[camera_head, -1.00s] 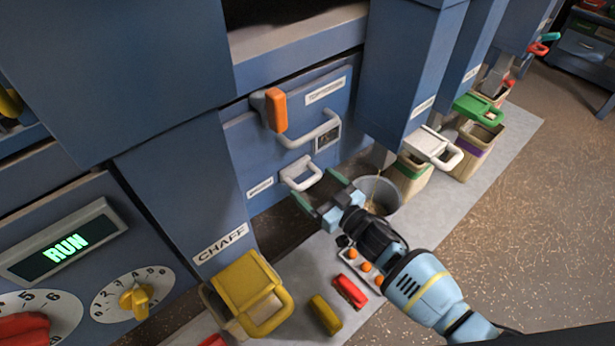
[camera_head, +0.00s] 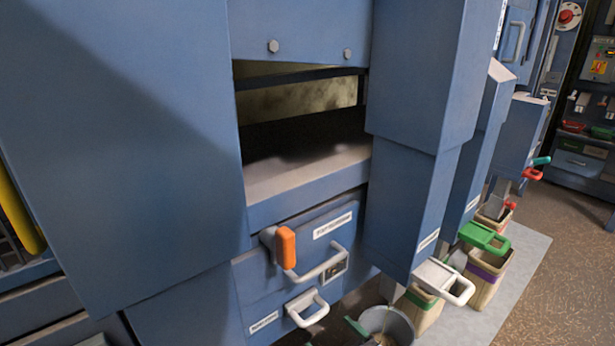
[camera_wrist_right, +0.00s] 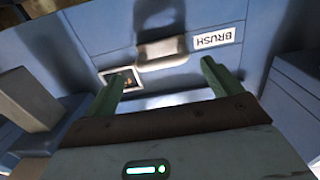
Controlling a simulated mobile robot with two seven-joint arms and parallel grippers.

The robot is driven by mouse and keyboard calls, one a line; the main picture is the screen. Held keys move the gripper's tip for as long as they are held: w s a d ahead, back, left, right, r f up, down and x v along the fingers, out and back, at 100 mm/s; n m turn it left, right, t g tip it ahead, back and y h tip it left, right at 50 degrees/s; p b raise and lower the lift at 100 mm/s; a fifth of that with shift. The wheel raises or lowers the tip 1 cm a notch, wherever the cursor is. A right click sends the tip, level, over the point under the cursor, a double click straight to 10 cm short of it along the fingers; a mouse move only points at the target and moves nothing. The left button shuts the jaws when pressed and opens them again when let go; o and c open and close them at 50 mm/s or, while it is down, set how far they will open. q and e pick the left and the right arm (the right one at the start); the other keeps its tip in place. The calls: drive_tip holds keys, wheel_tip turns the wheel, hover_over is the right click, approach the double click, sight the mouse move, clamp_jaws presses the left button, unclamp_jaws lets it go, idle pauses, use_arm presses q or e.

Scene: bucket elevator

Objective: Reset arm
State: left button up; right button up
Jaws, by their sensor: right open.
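My right gripper shows in the right wrist view (camera_wrist_right: 162,88), with its two green fingers spread apart and nothing between them. It faces a blue panel with a pale handle (camera_wrist_right: 162,52) and a label reading BRUSH (camera_wrist_right: 214,38), which appears upside down. My left gripper is in neither view.
A blue machine fills the left and middle, with an orange lever (camera_head: 285,247) and an open slot above. Handled chutes, one white (camera_head: 440,277) and one green (camera_head: 482,237), hang over bins at the right. Brown floor is clear at far right.

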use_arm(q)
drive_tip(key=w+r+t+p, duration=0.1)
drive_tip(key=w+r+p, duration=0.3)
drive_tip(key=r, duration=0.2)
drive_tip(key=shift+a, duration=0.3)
use_arm(e)
drive_tip(key=s+d+f+m+g+h, duration=0.1)
drive_tip(key=s+d+f+g+h, duration=0.1)
drive_tip(key=s, duration=1)
drive_tip(key=s+d+f+m+g+h, duration=0.1)
drive_tip(key=s+d+f+m+h, duration=0.1)
drive_tip(key=s+d, duration=0.5)
drive_tip(key=s+d+f+m+g+h, duration=0.2)
drive_tip(key=s+d+f+h, duration=0.2)
drive_tip(key=s, duration=1.3)
drive_tip(key=shift+s+d+f+g, duration=0.2)
drive_tip(key=shift+s+f+g, duration=0.1)
drive_tip(key=shift+f, duration=0.2)
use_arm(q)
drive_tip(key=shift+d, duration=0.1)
